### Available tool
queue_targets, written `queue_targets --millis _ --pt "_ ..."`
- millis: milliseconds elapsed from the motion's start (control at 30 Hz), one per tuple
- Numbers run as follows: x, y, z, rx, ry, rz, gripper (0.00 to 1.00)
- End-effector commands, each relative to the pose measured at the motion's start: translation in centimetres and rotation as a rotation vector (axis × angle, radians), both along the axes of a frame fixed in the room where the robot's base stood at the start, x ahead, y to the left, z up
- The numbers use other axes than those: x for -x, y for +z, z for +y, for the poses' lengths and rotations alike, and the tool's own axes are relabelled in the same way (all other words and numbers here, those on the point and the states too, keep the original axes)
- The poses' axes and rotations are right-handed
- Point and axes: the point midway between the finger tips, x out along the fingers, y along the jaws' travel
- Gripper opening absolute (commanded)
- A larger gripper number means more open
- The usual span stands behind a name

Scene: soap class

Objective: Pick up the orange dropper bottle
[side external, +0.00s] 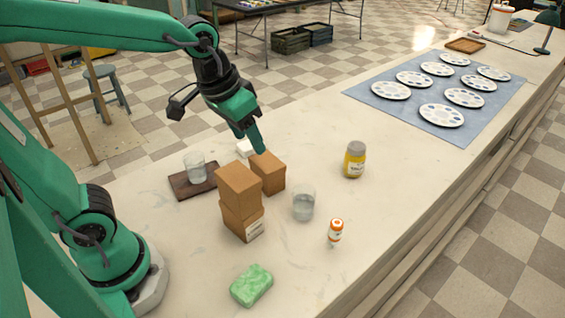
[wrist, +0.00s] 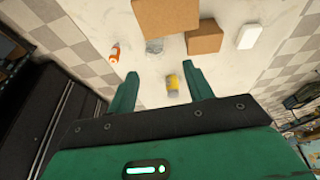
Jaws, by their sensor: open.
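The orange dropper bottle (side external: 335,230) is small, with an orange cap and a white and orange label. It stands upright on the pale counter, to the right of a clear glass. In the wrist view the orange dropper bottle (wrist: 115,53) shows at the upper left, outside the span of the fingers. My gripper (side external: 259,146) is high over the counter behind the cardboard boxes, apart from the bottle. In the wrist view my gripper (wrist: 164,88) has its two green fingers spread with nothing held between them.
Cardboard boxes (side external: 238,190) stand left of the clear glass (side external: 303,204). A yellow jar (side external: 354,160) stands behind the bottle. Green soap (side external: 251,285) lies in front. Another glass (side external: 195,167) is on a dark board (side external: 180,187). Palettes on a blue mat (side external: 375,110) lie farther back. Counter right of the bottle is clear.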

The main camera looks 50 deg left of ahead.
Motion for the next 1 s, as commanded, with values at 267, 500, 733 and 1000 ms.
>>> queue_targets --millis 267,500,733,1000 --pt "-3.9 -2.1 -3.8 0.001 -0.019 0.094 0.51" --pt "-6.7 -4.7 -7.5 -0.009 -0.031 0.171 0.51" --pt "-8.8 -8.1 -11.4 -0.027 -0.04 0.24 0.51" --pt "-10.1 -12.1 -15.2 -0.052 -0.046 0.304 0.51"
